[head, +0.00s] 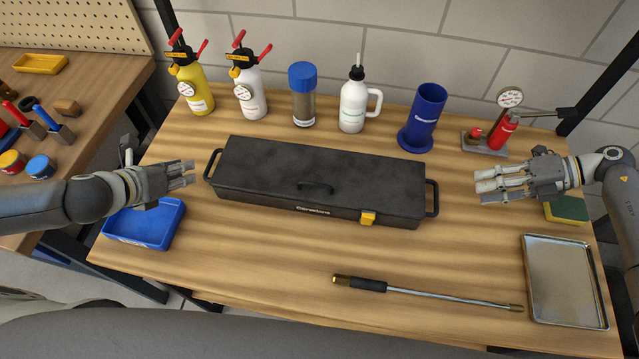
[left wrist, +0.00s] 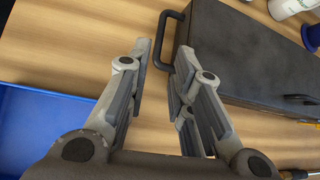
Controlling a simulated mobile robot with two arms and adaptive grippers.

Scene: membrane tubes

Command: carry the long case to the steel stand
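The long case (head: 320,175) is a black lidded box lying on the wooden bench, with a bar handle at each end and a yellow latch at its front. My left gripper (head: 194,172) is open and empty, just left of the case's left handle (head: 212,164). In the left wrist view that handle (left wrist: 160,45) shows between the open fingertips (left wrist: 162,52), without visible contact. My right gripper (head: 479,184) appears open and empty, a short gap right of the case's right handle (head: 432,198). I cannot make out a steel stand.
Bottles (head: 353,105), a blue cylinder (head: 424,118) and a red device (head: 497,130) stand behind the case. A blue tray (head: 150,236) is at left. A metal rod (head: 430,293) lies in front. A metal tray (head: 565,285) and sponge (head: 567,209) are at right.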

